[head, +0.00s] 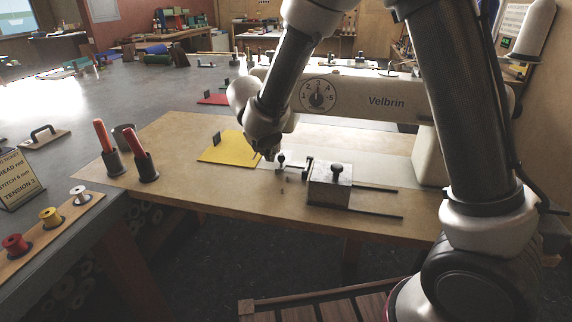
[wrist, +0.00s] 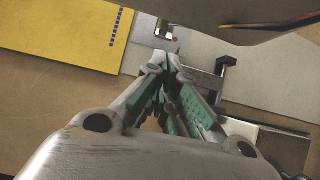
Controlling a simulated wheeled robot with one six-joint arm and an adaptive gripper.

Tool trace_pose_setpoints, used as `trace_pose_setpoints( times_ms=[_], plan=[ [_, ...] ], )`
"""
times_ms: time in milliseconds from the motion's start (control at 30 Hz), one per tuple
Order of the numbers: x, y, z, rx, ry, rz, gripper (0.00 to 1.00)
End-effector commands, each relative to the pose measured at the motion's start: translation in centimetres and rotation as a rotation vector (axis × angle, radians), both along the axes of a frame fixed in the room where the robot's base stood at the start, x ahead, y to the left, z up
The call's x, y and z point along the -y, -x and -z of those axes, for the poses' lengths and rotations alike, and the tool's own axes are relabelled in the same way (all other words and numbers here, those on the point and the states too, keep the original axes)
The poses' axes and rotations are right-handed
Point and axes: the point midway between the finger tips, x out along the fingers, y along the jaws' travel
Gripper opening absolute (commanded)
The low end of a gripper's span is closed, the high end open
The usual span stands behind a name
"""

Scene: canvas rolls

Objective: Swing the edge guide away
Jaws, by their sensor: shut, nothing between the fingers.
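A grey metal block (head: 329,190) with a black knob on top sits on two dark rails on the sewing bench, at the right of my gripper. A small dark bracket (head: 308,168) with a thin bar stands just left of the block; it also shows in the wrist view (wrist: 222,68). I cannot tell for sure which of these parts is the edge guide. My gripper (head: 270,156) is shut and empty, low by the bracket's left end. In the wrist view its green-padded fingers (wrist: 170,62) meet beside the bracket. Whether they touch it is unclear.
The white sewing machine (head: 372,98), marked Velbrin, spans behind my arm. A yellow sheet (head: 230,147) lies left of my gripper. The bench front left of the block is clear.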

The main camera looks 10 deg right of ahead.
Motion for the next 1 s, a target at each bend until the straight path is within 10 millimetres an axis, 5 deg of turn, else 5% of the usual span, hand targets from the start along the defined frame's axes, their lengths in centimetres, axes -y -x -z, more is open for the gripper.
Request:
trace_pose_setpoints(
  times_ms=[1000],
  plan=[
    [1.4,0.6,-1.2,0.000,0.000,0.001,0.00]
  ],
)
